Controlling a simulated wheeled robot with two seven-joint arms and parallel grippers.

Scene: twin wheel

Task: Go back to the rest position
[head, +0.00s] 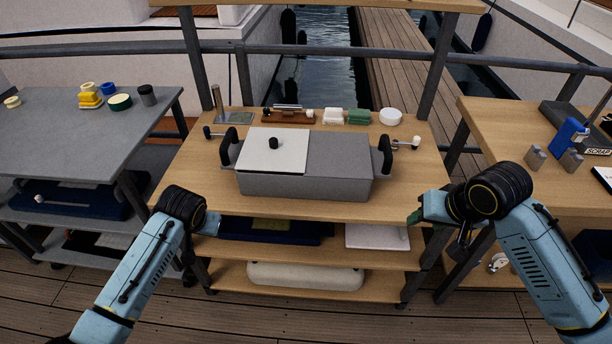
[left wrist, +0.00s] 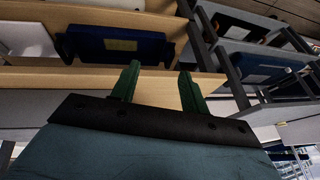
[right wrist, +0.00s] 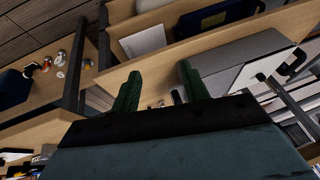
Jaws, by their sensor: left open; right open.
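My right gripper (head: 418,217) is at the front right edge of the middle wooden table, apart from anything on it. In the right wrist view its two green fingers (right wrist: 160,90) stand apart with nothing between them. My left gripper shows in the left wrist view (left wrist: 158,88), with its green fingers spread and empty. In the head view the left arm's wrist is at the table's front left, and its fingers are hard to make out. A grey box (head: 300,185) with black side handles stands on the middle table, with a light lid panel (head: 280,152) on its left part.
The middle table (head: 200,190) has shelves below, holding a dark blue tray (head: 285,232) and a white slab (head: 375,237). Small items line its back edge. A grey table (head: 60,130) stands left and another wooden table (head: 490,125) right. The middle table's front strip is clear.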

